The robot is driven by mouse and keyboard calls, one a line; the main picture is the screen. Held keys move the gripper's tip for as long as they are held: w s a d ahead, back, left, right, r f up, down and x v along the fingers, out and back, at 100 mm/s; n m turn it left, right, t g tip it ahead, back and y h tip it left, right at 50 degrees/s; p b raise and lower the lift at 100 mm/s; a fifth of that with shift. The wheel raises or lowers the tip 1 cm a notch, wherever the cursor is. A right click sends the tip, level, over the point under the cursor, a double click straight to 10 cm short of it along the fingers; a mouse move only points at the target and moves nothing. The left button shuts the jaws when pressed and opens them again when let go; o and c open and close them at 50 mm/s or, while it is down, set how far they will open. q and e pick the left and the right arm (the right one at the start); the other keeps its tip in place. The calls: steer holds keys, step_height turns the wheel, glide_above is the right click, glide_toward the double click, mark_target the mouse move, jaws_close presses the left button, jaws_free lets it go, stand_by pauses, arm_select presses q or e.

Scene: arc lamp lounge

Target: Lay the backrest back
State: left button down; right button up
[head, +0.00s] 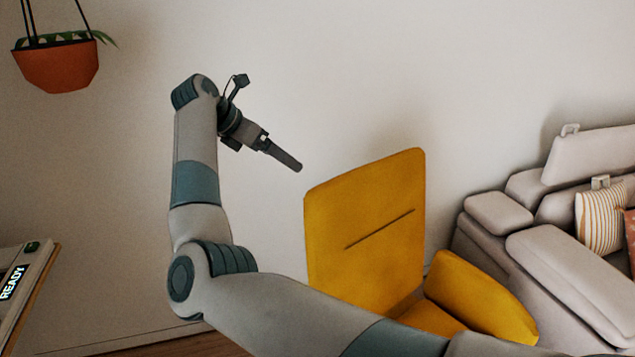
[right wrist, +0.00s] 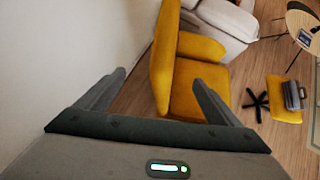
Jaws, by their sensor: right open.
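The yellow chair's backrest (head: 365,240) stands close to upright in the head view, with a dark slanted seam across it. Its seat (head: 436,320) and one armrest (head: 482,295) show below right, partly hidden by my arm. My right gripper (head: 285,158) is above and left of the backrest's top edge, apart from it, pointing down right. In the right wrist view the gripper (right wrist: 158,96) has its fingers wide apart with nothing held. The backrest (right wrist: 164,62) and seat (right wrist: 199,88) lie beyond the fingers. My left gripper is not in view.
A grey sofa (head: 565,270) with cushions stands right of the chair. A hanging orange planter (head: 56,68) is at upper left. A plain wall is behind. The right wrist view shows a yellow stool (right wrist: 284,100) with a grey object on it.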

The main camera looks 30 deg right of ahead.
mark_target(319, 184)
steer(key=p+x, duration=0.6)
steer(key=x, duration=1.1)
steer(key=shift+d+r+p, duration=0.1)
steer(key=shift+r+p, duration=0.1)
steer(key=shift+p, duration=0.2)
steer(key=shift+d+f, duration=0.2)
steer(key=shift+f, duration=0.15)
